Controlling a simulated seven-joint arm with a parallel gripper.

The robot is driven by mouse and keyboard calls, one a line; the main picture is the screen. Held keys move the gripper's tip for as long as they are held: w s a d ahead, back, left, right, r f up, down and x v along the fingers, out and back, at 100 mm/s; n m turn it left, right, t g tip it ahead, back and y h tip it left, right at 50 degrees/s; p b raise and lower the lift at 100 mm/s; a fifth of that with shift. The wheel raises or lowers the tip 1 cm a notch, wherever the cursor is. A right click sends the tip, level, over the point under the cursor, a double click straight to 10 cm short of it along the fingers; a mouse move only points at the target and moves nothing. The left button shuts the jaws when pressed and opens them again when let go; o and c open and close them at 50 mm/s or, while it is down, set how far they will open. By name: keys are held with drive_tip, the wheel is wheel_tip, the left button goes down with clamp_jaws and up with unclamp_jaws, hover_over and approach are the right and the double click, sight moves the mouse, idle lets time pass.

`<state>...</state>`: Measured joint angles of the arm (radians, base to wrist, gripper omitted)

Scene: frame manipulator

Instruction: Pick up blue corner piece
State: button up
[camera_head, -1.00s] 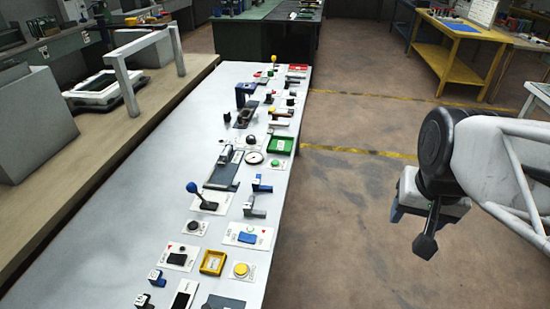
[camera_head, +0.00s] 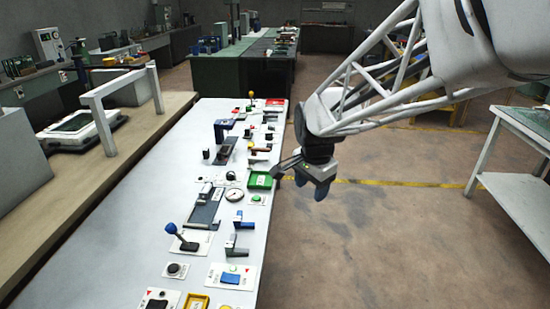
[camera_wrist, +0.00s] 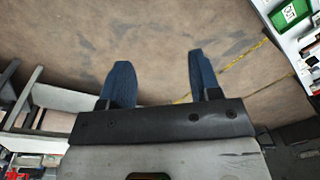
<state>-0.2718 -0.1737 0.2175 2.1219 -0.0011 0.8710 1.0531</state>
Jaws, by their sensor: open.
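My gripper (camera_head: 311,185) hangs over the floor, to the right of the long white table in the head view. Its two blue fingers are apart and empty in the wrist view (camera_wrist: 160,75), with only brown floor showing between them. A small blue and grey angled piece (camera_head: 239,219) stands on the table near its right edge, left of and nearer than my gripper. I cannot tell which of these is the blue corner piece. Neither can be made out in the wrist view.
The white table (camera_head: 130,235) carries several switches, buttons and brackets. A green tray (camera_head: 259,181) lies at its right edge and appears in the wrist view (camera_wrist: 289,14). A blue-knobbed lever (camera_head: 172,228) stands left of the angled pieces. Floor beside the table is clear.

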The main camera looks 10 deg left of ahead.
drive_tip(key=w+a+f+m, duration=0.2)
drive_tip(key=w+a+f, duration=0.25)
drive_tip(key=a, duration=0.25)
drive_tip(key=w+a+f+m, duration=0.2)
drive_tip(key=w+a+f, duration=0.2)
drive_tip(key=w+a, duration=0.15)
drive_tip(key=m+g, duration=0.1)
drive_tip(key=m, duration=0.3)
approach(244, 223)
drive_tip(key=a, duration=0.3)
drive_tip(key=shift+s+a+r, duration=0.15)
drive_tip(key=shift+a, duration=0.25)
drive_tip(key=shift+f, duration=1.3)
drive_tip(key=shift+f, duration=0.1)
drive_tip(key=shift+s+d+f, duration=0.1)
drive_tip(key=shift+s+f, duration=0.05)
drive_tip(key=shift+f, duration=2.35)
drive_tip(key=shift+c, duration=0.4)
drive_tip(key=c, duration=0.9)
